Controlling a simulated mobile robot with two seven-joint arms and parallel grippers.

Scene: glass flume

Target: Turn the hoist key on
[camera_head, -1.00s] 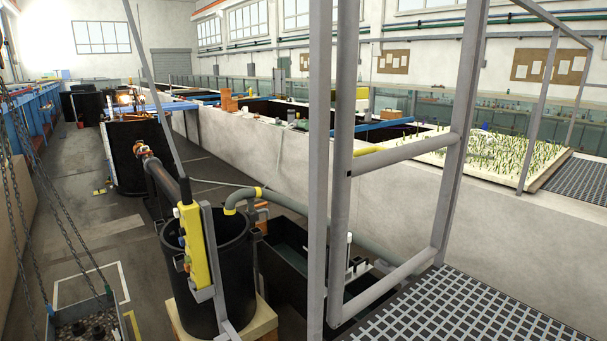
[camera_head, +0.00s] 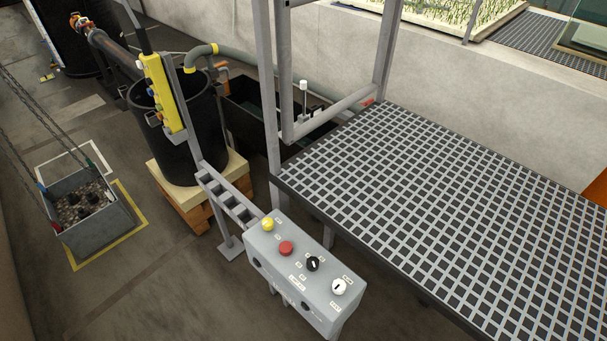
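A grey control box (camera_head: 302,280) is at the lower middle of the head view, on a metal arm beside the grated platform. Its top carries a yellow round part (camera_head: 268,223), a red button (camera_head: 286,248), a black rotary switch (camera_head: 313,263) and a white rotary part (camera_head: 339,286). The small labels are too blurred to read, so I cannot tell which part is the hoist key or its setting. A yellow pendant (camera_head: 163,92) with several buttons is fixed to a grey post. Neither gripper is in view.
A grated platform (camera_head: 440,200) with a grey railing fills the right. A black barrel (camera_head: 196,135) stands on a wooden pallet behind the box. A grey bin (camera_head: 95,225) of stones hangs on chains at left, by a yellow floor outline. Floor at lower left is clear.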

